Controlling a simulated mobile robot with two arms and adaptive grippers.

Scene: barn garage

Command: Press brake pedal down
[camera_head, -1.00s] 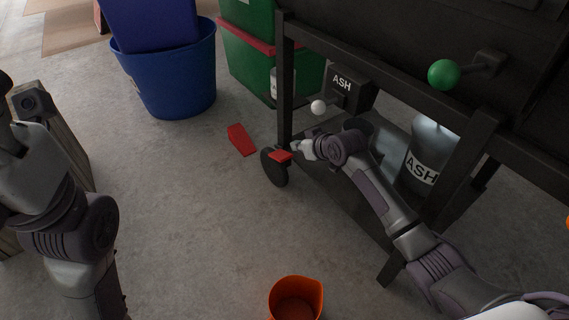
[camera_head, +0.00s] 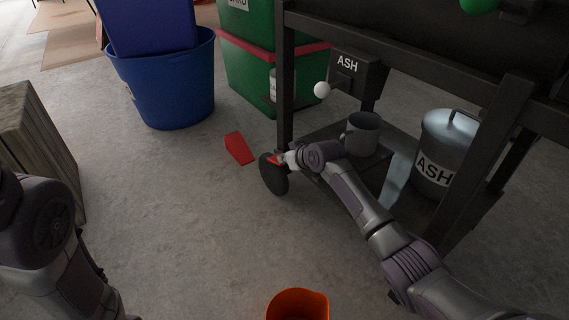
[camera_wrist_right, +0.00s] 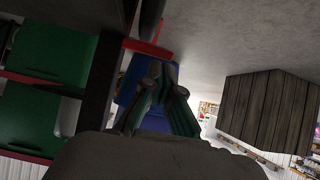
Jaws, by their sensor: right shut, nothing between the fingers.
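The brake pedal (camera_head: 272,160) is a small red lever on the dark caster wheel (camera_head: 274,179) at the near left foot of the black metal stand. My right gripper (camera_head: 286,158) is right at the pedal in the head view and partly covers it. Whether it touches the pedal cannot be told. The wrist view shows my right gripper (camera_wrist_right: 166,84) with its fingers together and nothing held. A red piece (camera_wrist_right: 148,47) shows just beyond the fingers there. My left arm shows at the left edge of the head view, but its gripper is out of frame.
A red wedge (camera_head: 239,148) lies on the floor left of the wheel. A blue tub (camera_head: 168,95) and green boxes (camera_head: 248,72) stand behind. The stand holds a mug (camera_head: 362,134) and an ash bin (camera_head: 448,142). An orange bucket (camera_head: 298,303) is in front; a wooden crate (camera_head: 38,140) is left.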

